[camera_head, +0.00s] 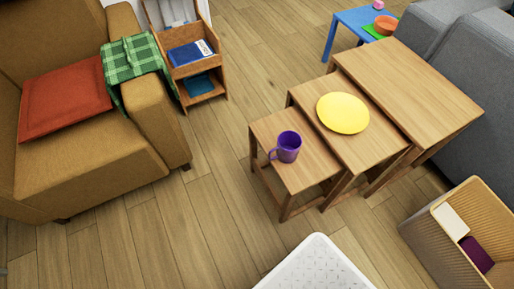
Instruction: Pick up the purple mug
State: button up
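The purple mug (289,147) stands upright on the smallest and lowest of the wooden nesting tables (307,177). Its handle points to the left and slightly toward the front. Nothing touches the mug and its open top shows. My gripper is not in this view.
A yellow plate (343,113) lies on the middle nesting table, just right of the mug. A tan armchair (95,165) stands left, a wooden rack (203,70) behind. Floor left of the tables is clear.

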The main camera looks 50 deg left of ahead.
aim_at(289, 143)
jog(key=u, duration=1.6)
jog(key=k+j+z, duration=0.25)
jog(key=k+j, duration=0.15)
